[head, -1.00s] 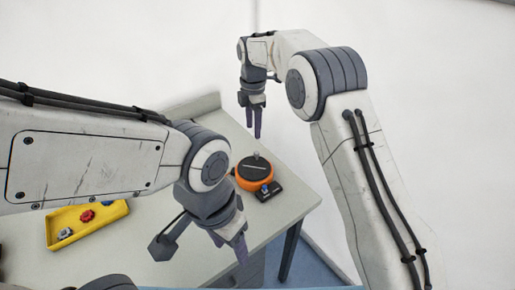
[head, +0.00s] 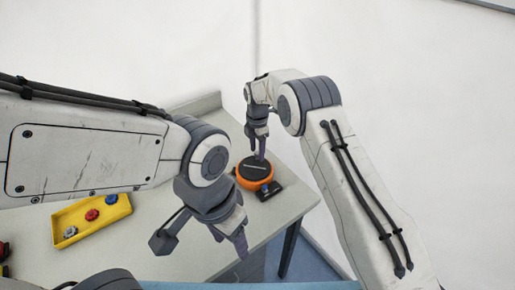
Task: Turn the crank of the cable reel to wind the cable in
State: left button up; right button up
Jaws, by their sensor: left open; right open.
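The cable reel (head: 242,181), orange with a black top, sits on a dark base near the right corner of the table. A small blue part (head: 265,189) shows at its front. My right gripper (head: 258,152) is open and points down at the far side of the reel's top, where its fingers cover the crank's knob. I cannot tell whether they touch it. My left gripper (head: 240,244) is open and empty, in front of the reel and nearer to me. No loose cable can be made out.
A yellow tray (head: 93,236) with red, blue and grey knobs lies on the table (head: 190,262) at the left, partly behind my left arm. A red and dark object (head: 4,250) is cut off at the left edge. The table's right edge is close to the reel. A pale wall stands behind.

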grip_shut()
jog(key=shift+d, duration=0.1)
